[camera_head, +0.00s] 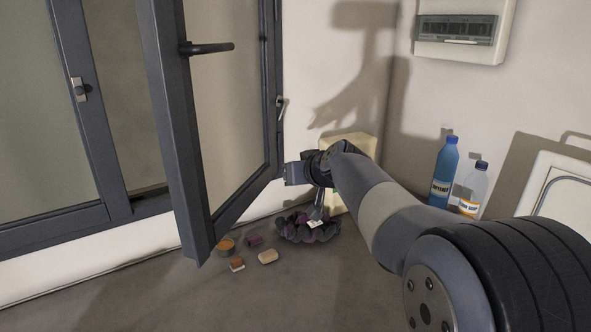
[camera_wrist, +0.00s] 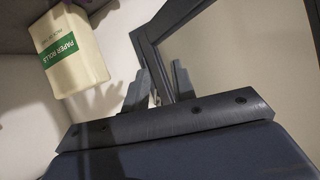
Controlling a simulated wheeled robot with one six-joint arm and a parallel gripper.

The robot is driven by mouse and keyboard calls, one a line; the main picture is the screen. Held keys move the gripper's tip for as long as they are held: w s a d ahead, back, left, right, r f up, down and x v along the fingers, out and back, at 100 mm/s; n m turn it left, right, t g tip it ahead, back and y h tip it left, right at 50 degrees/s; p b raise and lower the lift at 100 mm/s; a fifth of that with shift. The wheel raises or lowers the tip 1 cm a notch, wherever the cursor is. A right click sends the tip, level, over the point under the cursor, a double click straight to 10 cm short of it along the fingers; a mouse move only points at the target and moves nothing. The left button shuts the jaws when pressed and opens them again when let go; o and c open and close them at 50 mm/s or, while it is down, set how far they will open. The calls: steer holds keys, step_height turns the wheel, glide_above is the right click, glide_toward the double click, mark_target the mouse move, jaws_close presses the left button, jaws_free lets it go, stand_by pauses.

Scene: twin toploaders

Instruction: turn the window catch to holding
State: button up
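The open window sash (camera_head: 175,120) stands out from the wall, with a dark lever handle (camera_head: 207,47) on its edge. A small metal catch (camera_head: 280,107) sits on the frame at the sash's far side. Another small metal fitting (camera_head: 78,89) is on the left frame; I cannot tell which of the two is the task's catch. My gripper (camera_head: 291,173) is below the far-side catch, by the sash's lower far corner. In the wrist view my gripper (camera_wrist: 160,78) has its fingers apart, with the dark frame edge beyond and a small pale piece between them, partly hidden.
A cream paper rolls pack (camera_head: 352,148) stands behind my arm; it also shows in the wrist view (camera_wrist: 68,50). A blue bottle (camera_head: 444,175) and a clear bottle (camera_head: 473,188) stand right. A dark ruffled item (camera_head: 295,230) and soap pieces (camera_head: 268,257) lie below my gripper.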

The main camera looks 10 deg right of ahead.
steer(key=w+d+m+t+h, duration=0.1)
steer(key=w, duration=0.3)
steer(key=w+d+m+t+h, duration=0.1)
steer(key=w+d+m+t, duration=0.1)
steer(key=w, duration=0.3)
steer(key=w+d+m+t+h, duration=0.1)
steer(key=w+m+h, duration=0.1)
steer(key=w, duration=0.3)
steer(key=shift+w+d+t, duration=0.25)
steer(key=shift+d+t, duration=0.05)
steer(key=shift+d, duration=0.05)
steer(key=shift+c, duration=0.4)
steer(key=m+t+y, duration=0.1)
steer(key=m+t, duration=0.1)
steer(key=t, duration=0.4)
glide_toward(281, 115)
steer(key=p+x, duration=0.5)
steer(key=x, duration=0.1)
steer(key=shift+d+r, duration=0.1)
steer(key=shift+r, duration=0.05)
steer(key=shift+p+x, duration=1)
steer(key=shift+p, duration=0.45)
steer(key=shift+w, duration=0.1)
steer(key=shift+c, duration=0.4)
jaws_close()
